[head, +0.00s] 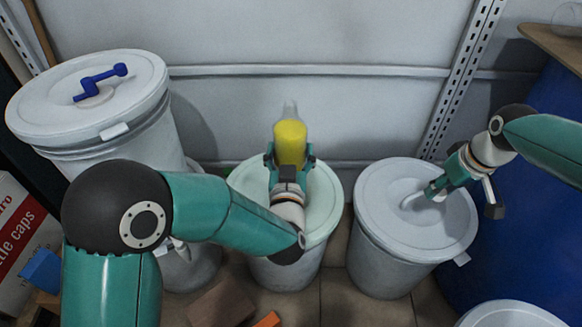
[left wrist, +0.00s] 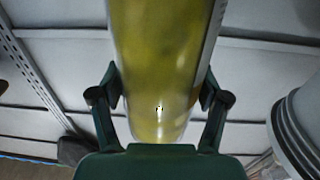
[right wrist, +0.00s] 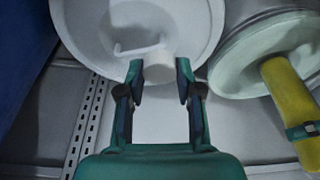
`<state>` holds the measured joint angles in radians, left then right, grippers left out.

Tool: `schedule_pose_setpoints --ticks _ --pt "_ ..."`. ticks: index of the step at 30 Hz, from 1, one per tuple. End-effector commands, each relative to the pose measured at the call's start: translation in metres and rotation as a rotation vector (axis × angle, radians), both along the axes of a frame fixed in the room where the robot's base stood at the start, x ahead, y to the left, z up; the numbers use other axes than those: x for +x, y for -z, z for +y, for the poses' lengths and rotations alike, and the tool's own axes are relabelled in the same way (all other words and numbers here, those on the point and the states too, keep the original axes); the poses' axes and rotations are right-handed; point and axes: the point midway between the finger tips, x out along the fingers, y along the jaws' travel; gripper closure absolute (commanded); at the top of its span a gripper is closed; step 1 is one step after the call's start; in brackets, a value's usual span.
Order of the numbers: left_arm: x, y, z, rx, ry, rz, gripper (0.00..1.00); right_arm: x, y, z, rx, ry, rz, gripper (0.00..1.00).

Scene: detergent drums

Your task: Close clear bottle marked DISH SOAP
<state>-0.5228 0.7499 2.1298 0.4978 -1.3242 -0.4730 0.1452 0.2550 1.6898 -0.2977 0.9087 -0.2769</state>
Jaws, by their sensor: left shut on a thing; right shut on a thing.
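A clear bottle with yellow contents (head: 290,142) stands upright in the head view, above the middle drum. Its narrow clear neck (head: 290,108) has no cap on it. My left gripper (head: 289,160) is shut on the bottle's body; in the left wrist view the yellow bottle (left wrist: 160,75) fills the space between the fingers. No marking is readable. My right gripper (head: 433,188) is shut on a white cap-like piece with a bent spout (right wrist: 158,62), held over the right drum, apart from the bottle. The bottle also shows in the right wrist view (right wrist: 288,100).
A left drum (head: 60,85) carries a blue crank (head: 100,83). A blue barrel (head: 535,215) stands at the right. Bricks (head: 222,303) lie on the floor. A metal upright (head: 465,75) stands behind.

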Motion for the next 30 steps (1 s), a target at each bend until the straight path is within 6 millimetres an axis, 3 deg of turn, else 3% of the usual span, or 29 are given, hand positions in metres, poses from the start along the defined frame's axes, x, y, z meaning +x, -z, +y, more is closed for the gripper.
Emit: schedule_pose_setpoints --ticks 1,7,30 --pt "0.0 0.0 0.0 0.0 0.0 0.0 0.62 0.0 0.0 0.0 0.0 0.0 0.0 0.75" --pt "0.0 0.0 0.0 0.0 0.0 0.0 0.95 0.0 0.0 0.0 0.0 0.0 0.0 0.75" --pt "-0.004 -0.01 -0.002 -0.002 0.003 -0.011 0.95 0.002 0.002 0.003 0.0 -0.006 0.0 0.75"
